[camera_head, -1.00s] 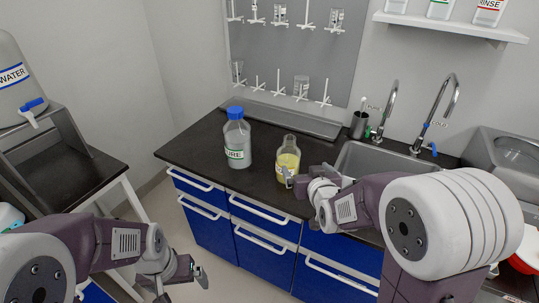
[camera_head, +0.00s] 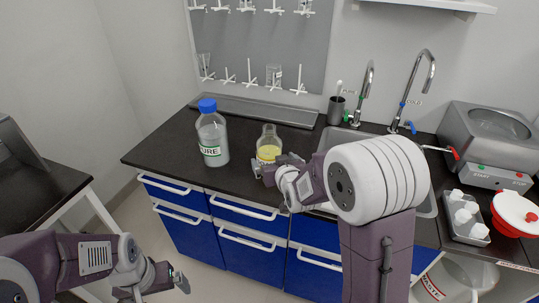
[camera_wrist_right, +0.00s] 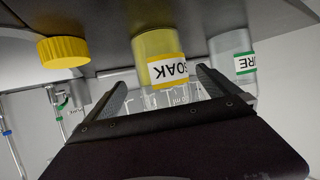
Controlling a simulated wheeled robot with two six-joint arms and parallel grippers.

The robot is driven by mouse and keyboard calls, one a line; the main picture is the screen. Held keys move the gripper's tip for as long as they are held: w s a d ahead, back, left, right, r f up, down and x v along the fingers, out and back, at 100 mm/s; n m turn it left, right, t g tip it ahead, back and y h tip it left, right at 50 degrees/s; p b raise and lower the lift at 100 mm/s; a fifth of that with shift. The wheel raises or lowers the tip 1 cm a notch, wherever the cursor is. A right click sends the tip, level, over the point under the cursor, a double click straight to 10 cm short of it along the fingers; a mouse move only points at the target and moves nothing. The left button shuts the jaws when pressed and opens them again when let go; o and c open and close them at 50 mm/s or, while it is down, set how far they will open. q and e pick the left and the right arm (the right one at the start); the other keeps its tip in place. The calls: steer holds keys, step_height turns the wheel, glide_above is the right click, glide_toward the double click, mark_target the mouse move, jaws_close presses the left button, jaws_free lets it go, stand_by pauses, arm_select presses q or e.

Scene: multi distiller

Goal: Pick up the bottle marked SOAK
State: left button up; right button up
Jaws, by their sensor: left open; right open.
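The bottle marked SOAK (camera_head: 268,142) is clear glass with yellow liquid and stands on the dark counter in the head view. In the right wrist view it (camera_wrist_right: 156,45) appears upside down, its yellow-edged label legible. My right gripper (camera_head: 270,165) is at the near side of the bottle and partly covers its lower part. In the wrist view its open fingers (camera_wrist_right: 164,86) lie on either side of the bottle's narrower part; contact is not visible. My left gripper (camera_head: 178,281) is open and empty, low at the left, away from the counter.
A blue-capped bottle with a green-edged label (camera_head: 212,135) stands left of the SOAK bottle. A yellow cap (camera_wrist_right: 62,52) shows in the wrist view. Faucets (camera_head: 413,92) and a metal machine (camera_head: 490,145) are right. A drying rack (camera_head: 262,45) hangs behind.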

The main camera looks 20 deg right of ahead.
mark_target(270, 129)
steer(key=x, duration=0.5)
steer(key=shift+w+a+r, duration=0.1)
steer(key=shift+w+r, duration=0.1)
steer(key=shift+s+r, duration=0.1)
steer(key=shift+c, duration=1.2)
steer(key=c, duration=1.9)
step_height(270, 129, up, 9)
steer(key=shift+r+p, duration=0.2)
steer(key=shift+p, duration=0.85)
steer(key=shift+r, duration=0.4)
